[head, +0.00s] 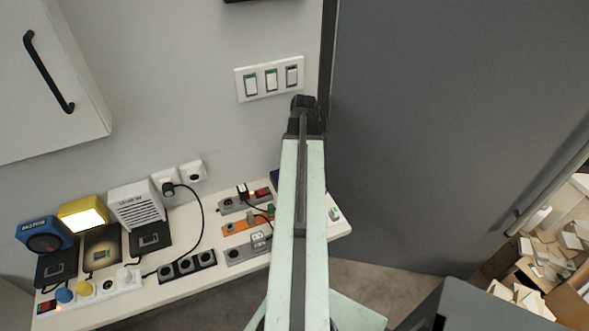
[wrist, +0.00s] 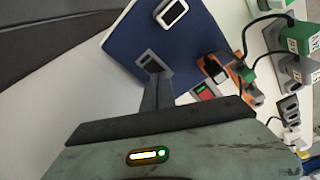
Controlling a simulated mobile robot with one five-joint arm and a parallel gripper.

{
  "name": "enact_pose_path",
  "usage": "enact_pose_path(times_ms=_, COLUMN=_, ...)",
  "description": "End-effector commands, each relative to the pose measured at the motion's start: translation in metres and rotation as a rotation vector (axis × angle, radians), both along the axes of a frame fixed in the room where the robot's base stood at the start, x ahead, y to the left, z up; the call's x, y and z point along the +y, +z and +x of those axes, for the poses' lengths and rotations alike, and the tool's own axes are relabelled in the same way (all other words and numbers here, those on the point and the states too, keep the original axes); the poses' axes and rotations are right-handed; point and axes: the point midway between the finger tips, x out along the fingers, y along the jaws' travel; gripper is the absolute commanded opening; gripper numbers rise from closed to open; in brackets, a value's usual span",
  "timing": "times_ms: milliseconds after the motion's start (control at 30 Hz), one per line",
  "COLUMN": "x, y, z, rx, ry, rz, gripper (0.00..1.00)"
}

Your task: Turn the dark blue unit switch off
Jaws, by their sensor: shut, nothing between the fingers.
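The dark blue unit (wrist: 195,52) is a flat panel that fills the upper middle of the wrist view. A small grey-framed switch with a dark face (wrist: 150,62) sits near its lower left edge. My gripper (wrist: 157,84) is shut and empty, with its dark fingers reaching up to the lower side of that switch. The tips overlap it in the picture, and I cannot tell whether they touch it. The switch's position is unclear.
A white-framed dark rectangle (wrist: 172,14) is higher on the unit. Grey and orange power strips (head: 245,225) with plugs and cables lie to its left on the white shelf (head: 170,295). A wall panel with three switches (head: 270,79) is above; a grey door (head: 430,130) stands right.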

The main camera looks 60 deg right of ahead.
Motion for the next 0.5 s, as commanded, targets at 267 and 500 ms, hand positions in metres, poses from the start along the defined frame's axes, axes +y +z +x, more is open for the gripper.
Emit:
enact_pose_path(times_ms=267, x=0.0, y=0.031, z=0.0, rx=0.0, ry=0.0, rz=0.0, gripper=0.0)
enact_pose_path(times_ms=500, x=0.0, y=0.053, z=0.0, rx=0.0, ry=0.001, rz=0.0, gripper=0.0)
